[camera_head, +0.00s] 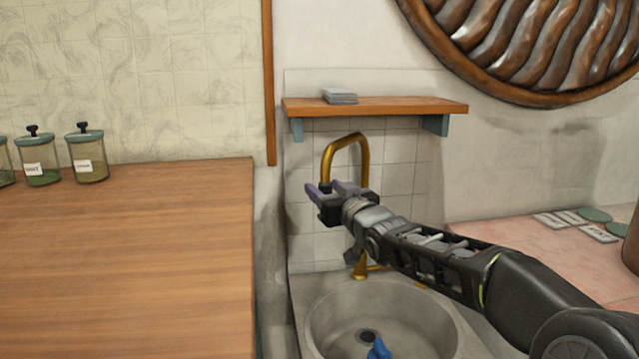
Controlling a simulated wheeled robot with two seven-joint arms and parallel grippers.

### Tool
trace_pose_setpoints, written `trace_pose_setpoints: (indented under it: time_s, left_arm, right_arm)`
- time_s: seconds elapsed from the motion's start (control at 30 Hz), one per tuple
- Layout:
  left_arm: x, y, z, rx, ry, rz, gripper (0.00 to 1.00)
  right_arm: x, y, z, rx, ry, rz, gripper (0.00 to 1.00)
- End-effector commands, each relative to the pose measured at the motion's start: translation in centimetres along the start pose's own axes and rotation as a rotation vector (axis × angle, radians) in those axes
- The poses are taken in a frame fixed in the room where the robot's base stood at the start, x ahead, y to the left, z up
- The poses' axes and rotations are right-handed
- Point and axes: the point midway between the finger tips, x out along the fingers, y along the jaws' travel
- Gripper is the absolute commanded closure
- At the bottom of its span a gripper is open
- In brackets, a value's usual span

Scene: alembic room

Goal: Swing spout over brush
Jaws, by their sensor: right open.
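A brass gooseneck spout (345,139) rises behind the grey round basin (330,322) and curves over at the top. My right arm comes in from the right, and its open gripper (318,192) is in front of the spout's lower left end. I cannot tell if the fingers touch the spout. The gripper and wrist hide the middle of the spout. A blue object (379,349), likely the brush, shows in the basin near the drain and is cut by the bottom edge. My left gripper is not in view.
A wooden shelf (375,105) with a grey stack (340,96) sits above the spout. A wooden counter (120,260) with several jars (88,157) is at left. A pink counter (530,245) with flat tiles and green discs is at right.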

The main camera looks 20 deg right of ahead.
Motion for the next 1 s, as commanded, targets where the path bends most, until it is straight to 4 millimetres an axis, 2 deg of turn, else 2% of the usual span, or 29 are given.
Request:
trace_pose_setpoints:
  time_s: [0.1,0.23,0.57,1.0]
  left_arm:
    - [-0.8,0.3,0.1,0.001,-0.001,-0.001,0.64]
    - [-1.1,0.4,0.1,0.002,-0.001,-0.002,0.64]
    - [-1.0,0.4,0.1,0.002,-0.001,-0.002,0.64]
    - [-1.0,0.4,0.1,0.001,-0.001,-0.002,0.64]
  right_arm:
    - [1.9,0.0,-0.2,0.001,-0.002,-0.001,0.51]
    - [3.1,0.0,-0.2,0.000,0.000,0.000,0.51]
    - [3.5,0.0,0.0,0.000,0.000,0.001,0.51]
    - [3.5,0.0,0.0,0.000,0.000,0.001,0.87]
